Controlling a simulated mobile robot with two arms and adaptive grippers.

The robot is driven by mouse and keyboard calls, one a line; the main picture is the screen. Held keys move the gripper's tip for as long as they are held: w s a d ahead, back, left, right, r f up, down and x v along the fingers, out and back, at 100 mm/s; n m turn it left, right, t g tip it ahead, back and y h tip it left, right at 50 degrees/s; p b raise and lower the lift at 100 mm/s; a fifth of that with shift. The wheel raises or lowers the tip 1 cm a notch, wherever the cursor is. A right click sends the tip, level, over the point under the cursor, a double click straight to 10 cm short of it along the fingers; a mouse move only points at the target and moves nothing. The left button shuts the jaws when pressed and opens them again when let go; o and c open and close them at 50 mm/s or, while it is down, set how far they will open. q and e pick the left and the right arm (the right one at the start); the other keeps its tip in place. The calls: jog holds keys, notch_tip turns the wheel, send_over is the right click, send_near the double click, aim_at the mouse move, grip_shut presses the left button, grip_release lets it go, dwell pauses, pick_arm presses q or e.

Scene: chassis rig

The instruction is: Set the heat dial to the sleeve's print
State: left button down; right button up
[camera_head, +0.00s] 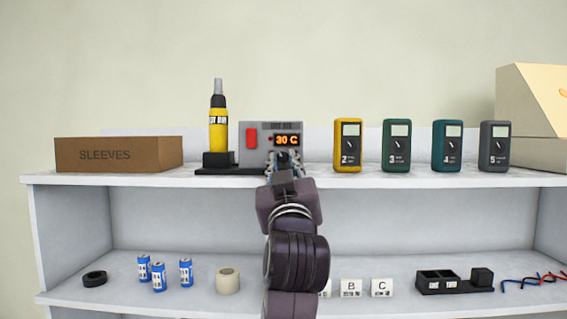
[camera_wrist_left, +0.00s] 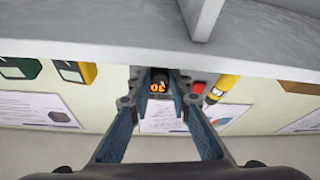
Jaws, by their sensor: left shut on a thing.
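The grey heat unit (camera_head: 256,136) stands on the upper shelf, with a red switch and an orange display (camera_head: 288,140) reading 30 C. Its dial is hidden behind my gripper in the head view; a dark knob (camera_wrist_left: 158,73) shows between the fingers in the left wrist view, beside the upside-down display (camera_wrist_left: 157,87). My left gripper (camera_head: 284,162) is at the unit's front, shut on the dial. The brown SLEEVES box (camera_head: 119,155) is at the left of the shelf; no sleeve or its print is readable. My right gripper is not in view.
A yellow hot-air tool (camera_head: 219,130) stands left of the unit. Several meters (camera_head: 348,146) stand to its right. The lower shelf holds blue cans (camera_head: 159,277), tape (camera_head: 228,281), lettered cards (camera_head: 352,287), a black tray (camera_head: 440,290) and wires. My arm hides part of the cards.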

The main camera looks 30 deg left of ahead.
pick_arm(q)
jog(key=m+p, duration=0.1)
jog(key=m+t+h+p, duration=0.1)
jog(key=m, duration=0.1)
jog(key=shift+a+r+m+h, duration=0.1)
jog(key=shift+r+m+h, duration=0.05)
jog(key=shift+m+h, duration=0.55)
jog(key=shift+m, duration=0.1)
jog(key=c, duration=1.8)
grip_release()
jog(key=shift+o, duration=0.2)
jog(key=shift+s+d+f, duration=0.25)
jog(key=shift+s+f, duration=0.15)
jog(key=v, duration=1.1)
jog(key=shift+f, duration=0.2)
